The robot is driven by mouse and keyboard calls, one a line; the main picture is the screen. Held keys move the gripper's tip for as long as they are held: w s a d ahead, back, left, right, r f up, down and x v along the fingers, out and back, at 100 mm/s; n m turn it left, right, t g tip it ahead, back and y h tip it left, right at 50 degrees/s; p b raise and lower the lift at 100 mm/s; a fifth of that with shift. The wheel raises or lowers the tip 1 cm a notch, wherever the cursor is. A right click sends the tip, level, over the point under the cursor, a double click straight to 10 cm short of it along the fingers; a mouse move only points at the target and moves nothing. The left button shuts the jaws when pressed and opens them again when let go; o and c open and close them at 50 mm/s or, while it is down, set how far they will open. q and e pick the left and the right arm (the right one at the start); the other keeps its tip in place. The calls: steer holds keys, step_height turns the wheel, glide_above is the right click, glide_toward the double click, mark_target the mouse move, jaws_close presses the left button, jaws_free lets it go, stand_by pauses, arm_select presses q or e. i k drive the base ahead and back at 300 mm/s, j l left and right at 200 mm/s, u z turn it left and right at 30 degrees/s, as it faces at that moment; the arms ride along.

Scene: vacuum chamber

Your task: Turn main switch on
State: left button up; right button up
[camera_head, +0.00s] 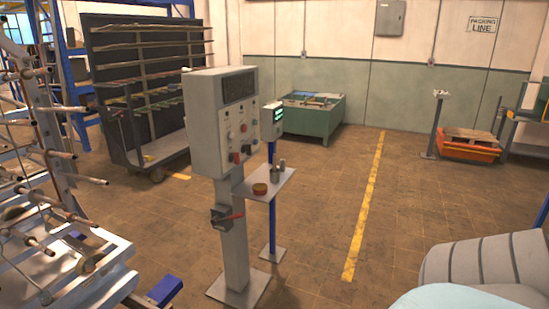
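A grey control cabinet (208,140) stands on a post in the middle of the view, with a dark display panel (238,88) and several small knobs and buttons on its face. Low on the post is a dark switch box with a red handle (229,218), which looks like the main switch. The handle points to the right, roughly level. A larger red knob (236,157) sits at the bottom of the cabinet face. Neither of my grippers is in view.
A small shelf (284,188) with a round yellow-red item juts right of the post. A blue stand (272,225) holds a small display beside it. A metal rack (70,235) fills the left. Open floor (315,225) lies right. A grey ribbed shape (490,260) fills the lower right.

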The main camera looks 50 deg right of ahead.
mark_target(235, 157)
steer(key=z, duration=1.4)
steer(key=i+l+u, duration=0.15)
steer(key=u, duration=0.3)
steer(key=i+l+u, duration=0.15)
steer(key=u, duration=0.25)
steer(key=i+l+u, duration=0.1)
steer(key=l+u, duration=0.15)
steer(key=u, duration=0.2)
steer(key=i+l+u, duration=0.15)
steer(key=l, duration=0.4)
steer(key=i+l+u, duration=0.2)
steer(key=l, duration=0.3)
steer(key=k, duration=0.1)
